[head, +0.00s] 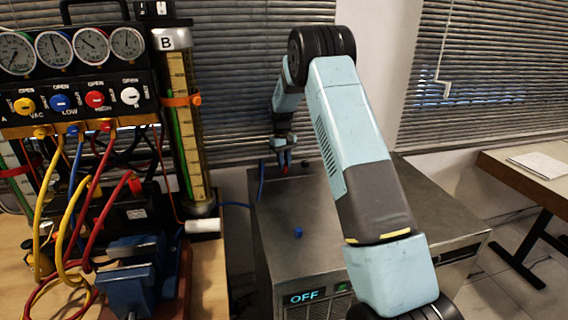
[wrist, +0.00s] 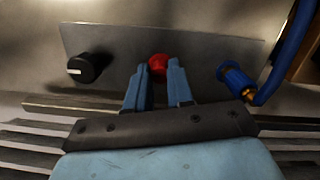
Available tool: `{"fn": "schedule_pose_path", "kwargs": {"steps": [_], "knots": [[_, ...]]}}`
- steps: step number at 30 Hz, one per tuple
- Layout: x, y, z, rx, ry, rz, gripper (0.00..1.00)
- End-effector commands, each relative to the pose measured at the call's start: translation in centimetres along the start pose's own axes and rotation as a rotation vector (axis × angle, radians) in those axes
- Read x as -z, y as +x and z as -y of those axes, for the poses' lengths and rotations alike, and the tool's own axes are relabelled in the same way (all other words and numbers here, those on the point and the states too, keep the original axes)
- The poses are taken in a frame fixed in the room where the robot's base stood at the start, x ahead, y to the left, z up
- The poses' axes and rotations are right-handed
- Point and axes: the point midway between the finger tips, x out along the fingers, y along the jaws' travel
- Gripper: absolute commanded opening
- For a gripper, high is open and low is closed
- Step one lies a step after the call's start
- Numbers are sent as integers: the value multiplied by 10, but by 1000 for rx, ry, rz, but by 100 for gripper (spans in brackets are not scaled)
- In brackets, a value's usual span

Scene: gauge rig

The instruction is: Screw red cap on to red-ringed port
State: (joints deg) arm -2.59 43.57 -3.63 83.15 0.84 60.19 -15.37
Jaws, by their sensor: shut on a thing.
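My gripper (wrist: 157,82) reaches toward a metal panel, its two blue fingers shut on the red cap (wrist: 157,64). The cap shows between the fingertips, in front of the panel. In the head view my gripper (head: 284,158) is over the far end of the metal box, with a small spot of red (head: 285,169) at its tips. I cannot make out the red-ringed port apart from the cap, and I cannot tell whether the cap touches it.
On the panel, a black knob (wrist: 88,68) is left of my fingers and a blue connector with a hose (wrist: 235,80) is right. A small blue cap (head: 298,232) sits on the metal box top (head: 275,255). The gauge manifold (head: 75,75) and blue vise (head: 137,270) are at left.

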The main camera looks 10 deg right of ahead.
Motion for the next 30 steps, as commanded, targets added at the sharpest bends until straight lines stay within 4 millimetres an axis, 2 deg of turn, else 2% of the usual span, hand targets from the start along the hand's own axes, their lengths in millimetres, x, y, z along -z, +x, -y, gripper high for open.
{"fn": "schedule_pose_path", "kwargs": {"steps": [1, 7, 22, 30], "knots": [[1, -3, -6, 0, 60, -9, 0], [1, -3, -6, 22, 241, -9, 0], [0, -2, -8, 31, 313, -6, 0], [-1, -2, -8, 49, 457, -5, 0]]}}
